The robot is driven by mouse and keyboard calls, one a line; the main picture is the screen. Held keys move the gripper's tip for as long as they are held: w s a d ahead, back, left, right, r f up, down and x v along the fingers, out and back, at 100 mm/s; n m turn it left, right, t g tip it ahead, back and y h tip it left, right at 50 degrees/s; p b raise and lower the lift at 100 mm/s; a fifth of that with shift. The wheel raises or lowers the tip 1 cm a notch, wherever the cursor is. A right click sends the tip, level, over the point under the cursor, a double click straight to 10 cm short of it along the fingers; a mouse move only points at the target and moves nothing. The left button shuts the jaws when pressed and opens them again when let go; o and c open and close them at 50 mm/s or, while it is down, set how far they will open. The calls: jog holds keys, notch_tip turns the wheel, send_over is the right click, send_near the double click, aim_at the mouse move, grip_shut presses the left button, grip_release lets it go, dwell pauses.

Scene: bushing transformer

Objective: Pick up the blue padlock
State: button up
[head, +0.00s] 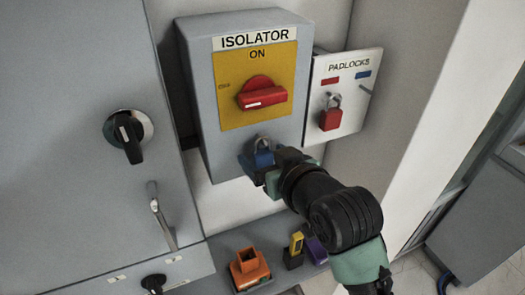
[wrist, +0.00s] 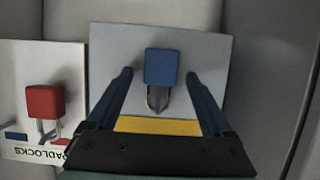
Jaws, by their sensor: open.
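The blue padlock (head: 263,156) hangs shackle-up at the lower front of the grey isolator box (head: 205,90), below the yellow plate with the red ON/OFF handle (head: 263,95). In the wrist view, which is upside down, its blue body (wrist: 161,66) and metal shackle (wrist: 158,100) show between my two fingers. My gripper (wrist: 160,75) is open, with one finger on each side of the padlock and a visible gap to each side. In the head view my gripper (head: 262,172) partly covers the padlock's lower part. Whether the shackle is closed through something is unclear.
A white PADLOCKS board (head: 345,75) to the right holds a red padlock (head: 331,115); the peg under its blue label is bare. A cabinet with a black knob (head: 127,135) stands left. Below, a shelf carries an orange holder (head: 249,268) and small yellow and purple items.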

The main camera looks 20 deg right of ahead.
grip_shut()
dwell(0.4)
jog(key=shift+r, duration=0.1)
